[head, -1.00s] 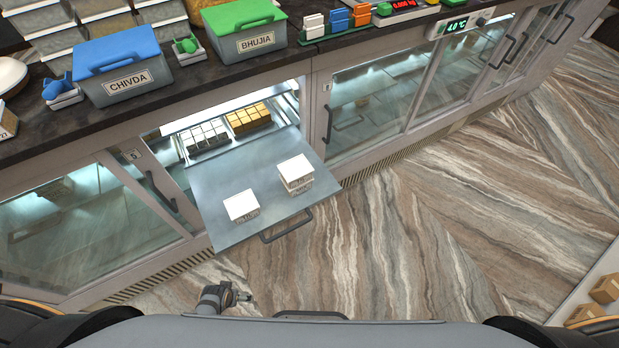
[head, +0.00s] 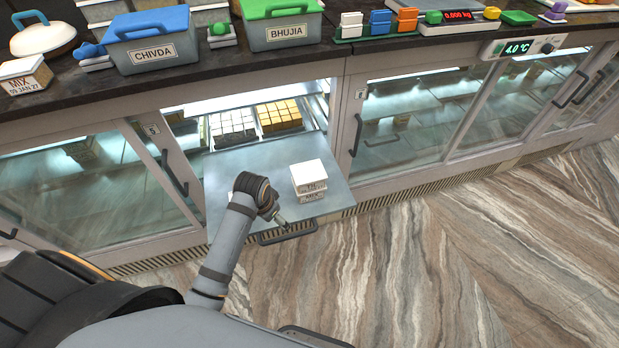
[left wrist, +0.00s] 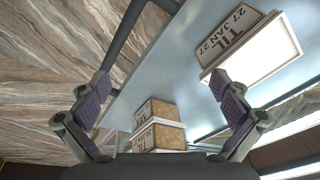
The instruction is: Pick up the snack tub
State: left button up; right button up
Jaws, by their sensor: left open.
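My left gripper (head: 284,222) is over the near edge of the lowered metal flap (head: 335,195), by its handle. In the left wrist view its two jaws (left wrist: 160,105) are apart with nothing between them. A tub labelled TIL, 27 JAN 27 (left wrist: 252,48), lies beyond the right jaw. Two more labelled tubs (left wrist: 158,125) show low between the jaws, past the fingers. In the head view a stack of two white-lidded tubs (head: 308,178) stands on the flap, right of my arm. My right gripper is out of view.
The flap's handle (head: 288,233) juts out in front. Trays of sweets (head: 279,117) sit in the open case behind. The counter above holds the CHIVDA bin (head: 150,45), the BHUJIA bin (head: 280,28) and a MIX tub (head: 24,76). Floor to the right is clear.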

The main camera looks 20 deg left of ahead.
aim_at(308, 173)
pick_arm(q)
jog(key=w+d+r+m, duration=0.1)
jog(key=w+r+m, duration=0.1)
jog(key=w, duration=0.3)
jog(key=w+d+r+m+g+h, duration=0.1)
jog(key=w+d+r+m, duration=0.1)
jog(key=w+r, duration=0.3)
jog(key=w+d+r+m, duration=0.2)
jog(key=w+r, duration=0.2)
jog(key=w, duration=0.1)
jog(key=shift+d+m+g, duration=0.15)
jog(key=shift+m+g, duration=0.15)
jog(key=shift+w+d+r+m+h, duration=0.1)
jog(key=shift+w+r+m+h, duration=0.15)
jog(key=shift+r+h, duration=0.2)
jog(key=shift+s+f, duration=0.15)
jog(key=shift+f, duration=0.15)
jog(key=f, duration=0.3)
jog(key=f+p, duration=0.1)
jog(key=shift+w+d+f, duration=0.3)
jog(key=shift+d+f, duration=0.05)
jog(key=shift+f, duration=0.25)
jog(key=f, duration=0.2)
jog(key=f+p, duration=0.1)
jog(key=f, duration=0.1)
jog(key=shift+w+d, duration=0.1)
jog(key=shift+d, duration=0.1)
jog(key=shift+w+f, duration=0.1)
jog(key=shift+f, duration=0.2)
jog(key=c, duration=1.4)
